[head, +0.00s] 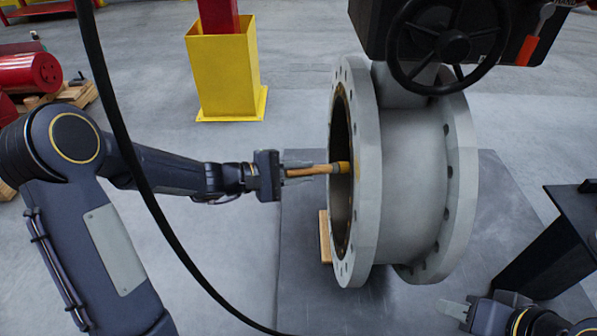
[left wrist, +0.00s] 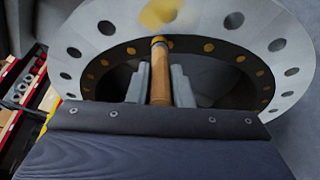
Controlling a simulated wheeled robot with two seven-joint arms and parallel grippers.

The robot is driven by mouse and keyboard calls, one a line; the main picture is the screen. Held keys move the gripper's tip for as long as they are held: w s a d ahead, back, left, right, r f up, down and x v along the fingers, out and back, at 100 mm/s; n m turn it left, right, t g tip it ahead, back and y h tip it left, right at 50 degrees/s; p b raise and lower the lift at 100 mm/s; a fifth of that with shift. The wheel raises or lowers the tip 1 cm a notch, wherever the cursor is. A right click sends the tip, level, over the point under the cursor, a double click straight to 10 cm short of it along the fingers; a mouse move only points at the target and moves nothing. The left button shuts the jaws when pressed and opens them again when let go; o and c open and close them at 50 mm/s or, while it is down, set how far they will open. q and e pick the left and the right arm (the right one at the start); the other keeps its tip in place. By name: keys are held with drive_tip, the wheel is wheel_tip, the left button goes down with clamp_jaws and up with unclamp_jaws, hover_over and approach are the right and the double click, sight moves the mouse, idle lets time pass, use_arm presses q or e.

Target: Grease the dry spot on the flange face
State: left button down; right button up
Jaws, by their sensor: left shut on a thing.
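My left gripper (head: 298,171) is shut on a brush (head: 320,170) with a wooden handle, also seen in the left wrist view (left wrist: 159,75). The brush's yellowish tip end reaches the flange opening in the head view; whether it touches is unclear. The grey flange (head: 363,190) stands upright, its face turned left toward this gripper. In the left wrist view the flange face (left wrist: 95,32) shows bolt holes, a yellow patch (left wrist: 178,14) at the top and yellow spots on the dark inner ring. I cannot make out the dry spot. My right gripper (head: 456,309) is low right, apart from the flange; its opening is unclear.
The valve body rests on a dark floor plate (head: 300,265) with a wooden block (head: 325,238) beside it. A black handwheel (head: 447,46) and actuator housing overhang the top. A yellow post base (head: 228,75) stands behind. A dark stand (head: 560,245) is at the right.

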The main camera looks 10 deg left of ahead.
use_arm(q)
drive_tip(key=shift+w+d, duration=0.1)
drive_tip(key=shift+d, duration=0.35)
drive_tip(key=shift+s+d+b, duration=0.75)
drive_tip(key=shift+s+b, duration=1.65)
drive_tip(key=shift+s, duration=1.3)
drive_tip(key=shift+w+a, duration=0.25)
drive_tip(key=shift+w, duration=0.95)
drive_tip(key=shift+w+a, duration=0.25)
drive_tip(key=shift+w, duration=1)
drive_tip(key=shift+w+a, duration=0.25)
drive_tip(key=shift+w, duration=0.95)
drive_tip(key=shift+a, duration=0.1)
drive_tip(key=shift+s+a+p, duration=0.15)
drive_tip(key=shift+s+a, duration=0.05)
drive_tip(key=shift+a, duration=0.75)
drive_tip(key=shift+s+a+p, duration=0.15)
drive_tip(key=shift+a+p, duration=0.05)
drive_tip(key=shift+a, duration=0.8)
drive_tip(key=shift+s+a+p, duration=0.15)
drive_tip(key=shift+s+a, duration=0.05)
drive_tip(key=shift+a, duration=0.75)
